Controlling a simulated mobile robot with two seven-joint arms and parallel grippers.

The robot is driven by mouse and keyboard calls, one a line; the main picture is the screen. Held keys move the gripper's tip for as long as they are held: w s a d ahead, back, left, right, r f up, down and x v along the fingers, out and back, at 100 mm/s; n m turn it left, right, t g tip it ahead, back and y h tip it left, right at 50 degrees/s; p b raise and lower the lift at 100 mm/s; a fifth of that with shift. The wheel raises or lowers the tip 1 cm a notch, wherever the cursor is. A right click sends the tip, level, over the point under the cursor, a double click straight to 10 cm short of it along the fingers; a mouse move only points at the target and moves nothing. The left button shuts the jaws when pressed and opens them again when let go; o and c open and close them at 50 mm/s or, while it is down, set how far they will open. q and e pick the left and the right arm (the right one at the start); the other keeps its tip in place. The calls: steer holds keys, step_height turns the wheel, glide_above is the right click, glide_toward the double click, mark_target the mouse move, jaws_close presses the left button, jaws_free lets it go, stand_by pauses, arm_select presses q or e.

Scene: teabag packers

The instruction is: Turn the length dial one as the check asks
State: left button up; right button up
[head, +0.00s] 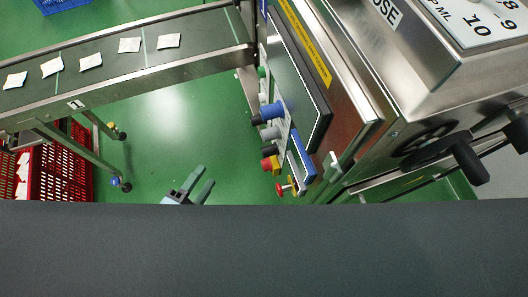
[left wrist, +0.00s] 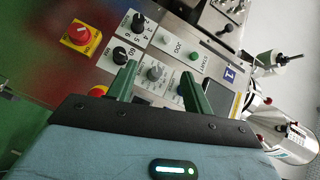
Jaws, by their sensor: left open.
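My left gripper (head: 205,175) is open and empty in the head view, left of the machine's control panel, over the green floor. A black dial (left wrist: 120,54) and another black dial (left wrist: 138,22) with a number scale sit on white plates nearby. I cannot read which is length dial one. No check message is readable. My right gripper is not in view.
In the left wrist view, a red stop button (left wrist: 80,34) on yellow and a green button (left wrist: 194,56) labelled START share the panel. In the head view, a conveyor (head: 110,70) carries several white packets, and a red crate (head: 62,165) stands below. A black-handled wheel (head: 430,142) is at right.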

arm_select(q)
steer(key=w+d+f+m+g+h+b, duration=0.35)
steer(key=w+d+m+h+b, duration=0.4)
steer(key=m, duration=0.75)
steer(key=m+g+h+b, duration=0.2)
steer(key=m+g+b, duration=0.5)
steer(key=m, duration=0.5)
glide_toward(265, 152)
steer(key=d+f+t, duration=0.1)
steer(key=d+f, duration=0.1)
steer(key=shift+w+d+r+b, duration=0.15)
steer(key=shift+w+d+b, duration=0.05)
steer(key=shift+w+b, duration=0.2)
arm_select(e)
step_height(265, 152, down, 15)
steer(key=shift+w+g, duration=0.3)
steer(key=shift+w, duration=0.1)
arm_select(q)
steer(key=x, duration=0.7)
steer(key=shift+w+d, duration=0.15)
steer(key=shift+d, duration=0.2)
steer(key=c, duration=1)
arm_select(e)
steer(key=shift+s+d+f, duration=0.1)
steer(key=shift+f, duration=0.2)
